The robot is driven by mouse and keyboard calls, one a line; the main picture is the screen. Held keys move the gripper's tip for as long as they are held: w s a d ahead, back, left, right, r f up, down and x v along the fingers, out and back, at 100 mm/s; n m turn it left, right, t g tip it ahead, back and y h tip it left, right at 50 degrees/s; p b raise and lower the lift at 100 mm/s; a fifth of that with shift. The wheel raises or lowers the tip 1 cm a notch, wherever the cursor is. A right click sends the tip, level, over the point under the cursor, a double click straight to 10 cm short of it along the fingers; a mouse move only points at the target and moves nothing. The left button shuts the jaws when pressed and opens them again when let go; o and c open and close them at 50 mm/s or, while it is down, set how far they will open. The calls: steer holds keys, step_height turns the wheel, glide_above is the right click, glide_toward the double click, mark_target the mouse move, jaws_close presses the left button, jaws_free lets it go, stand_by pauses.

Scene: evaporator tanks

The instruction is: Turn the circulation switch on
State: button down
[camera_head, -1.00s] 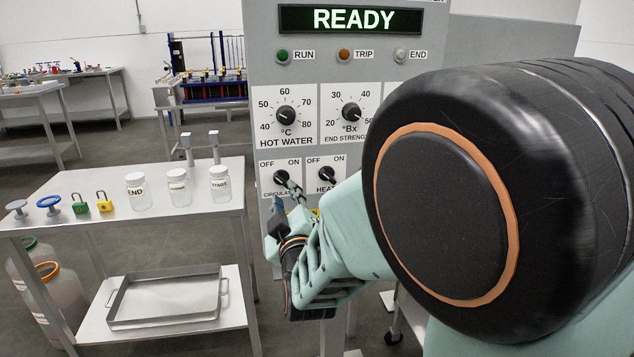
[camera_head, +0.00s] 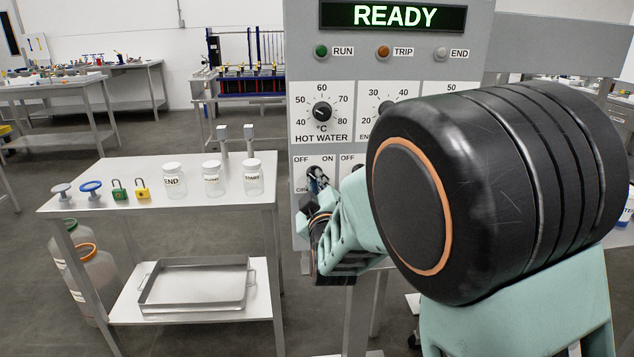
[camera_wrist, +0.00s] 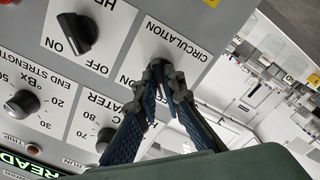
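The circulation switch (camera_head: 313,173) is a black knob on the lower left of the grey control panel, between OFF and ON marks. My gripper (camera_wrist: 164,72) is at this switch. In the wrist view its two dark blue fingers converge until their tips nearly meet, over the white plate (camera_wrist: 180,35) labelled CIRCULATION. The tips hide the knob there, so I cannot tell which way it points or whether it is between them. In the head view my gripper (camera_head: 319,186) reaches the knob from below, partly covered by my arm.
The heat switch (camera_wrist: 77,33) is the adjacent black knob. Above are the hot water dial (camera_head: 322,111) and the display (camera_head: 393,17) reading READY. A metal table (camera_head: 130,170) with jars, padlocks and a lower tray (camera_head: 195,286) stands left. Floor shows between the tables.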

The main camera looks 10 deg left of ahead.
steer(key=shift+f+b, duration=0.1)
steer(key=shift+b, duration=0.3)
steer(key=shift+a+m+b, duration=0.15)
steer(key=shift+m+b, duration=8.85)
steer(key=c, duration=2)
jaws_free()
steer(key=shift+c, duration=0.2)
